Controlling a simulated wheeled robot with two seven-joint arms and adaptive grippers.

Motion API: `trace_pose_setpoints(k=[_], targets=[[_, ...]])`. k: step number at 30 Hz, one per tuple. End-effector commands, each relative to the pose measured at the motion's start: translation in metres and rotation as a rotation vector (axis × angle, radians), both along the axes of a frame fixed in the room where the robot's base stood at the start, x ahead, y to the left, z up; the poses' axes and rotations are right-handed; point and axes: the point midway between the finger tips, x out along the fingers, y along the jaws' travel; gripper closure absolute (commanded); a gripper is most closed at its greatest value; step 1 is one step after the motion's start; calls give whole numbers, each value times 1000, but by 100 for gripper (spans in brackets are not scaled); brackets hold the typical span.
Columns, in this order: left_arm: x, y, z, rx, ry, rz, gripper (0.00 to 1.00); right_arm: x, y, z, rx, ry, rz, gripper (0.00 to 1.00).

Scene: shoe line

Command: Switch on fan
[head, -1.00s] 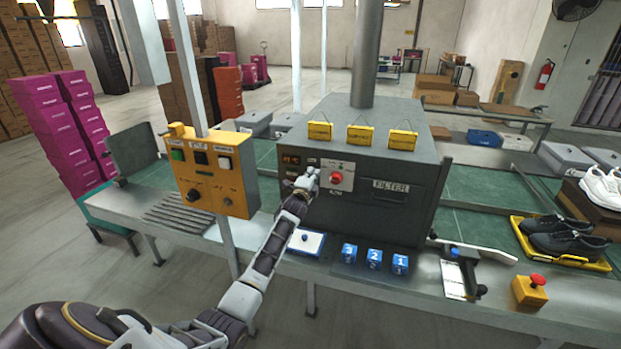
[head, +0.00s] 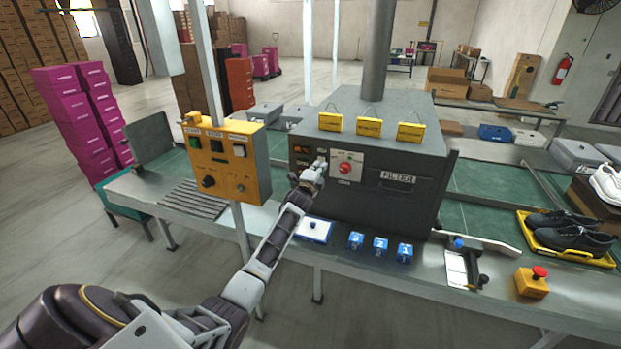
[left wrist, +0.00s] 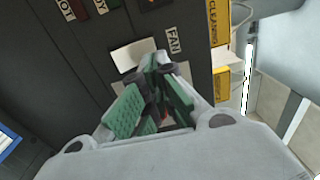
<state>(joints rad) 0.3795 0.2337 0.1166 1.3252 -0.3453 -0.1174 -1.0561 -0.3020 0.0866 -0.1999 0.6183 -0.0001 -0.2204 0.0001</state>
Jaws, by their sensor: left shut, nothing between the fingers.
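The dark grey machine box (head: 366,205) stands on the line table, with a red knob (head: 345,168) on a pale plate on its front. In the left wrist view, a FAN label (left wrist: 172,40) is on the dark panel, beside a white plate (left wrist: 132,54). My left gripper (head: 320,164) is shut and empty at the panel, just left of the red knob. Its green-padded fingers also show in the left wrist view (left wrist: 157,75), close below the FAN label. They cover part of the panel, and whether they touch it I cannot tell. My right gripper is out of view.
A yellow control box (head: 228,165) on a post stands left of my forearm. A yellow box with a red button (head: 532,281) sits at the right.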

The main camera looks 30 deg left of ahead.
Motion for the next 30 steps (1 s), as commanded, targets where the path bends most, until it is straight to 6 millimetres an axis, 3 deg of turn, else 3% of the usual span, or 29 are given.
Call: trace_pose_setpoints(k=[15, 30], targets=[[-19, -5, 3, 1, -1, 0, 100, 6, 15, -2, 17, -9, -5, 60], [-57, -13, 9, 1, 0, 0, 100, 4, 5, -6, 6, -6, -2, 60]])
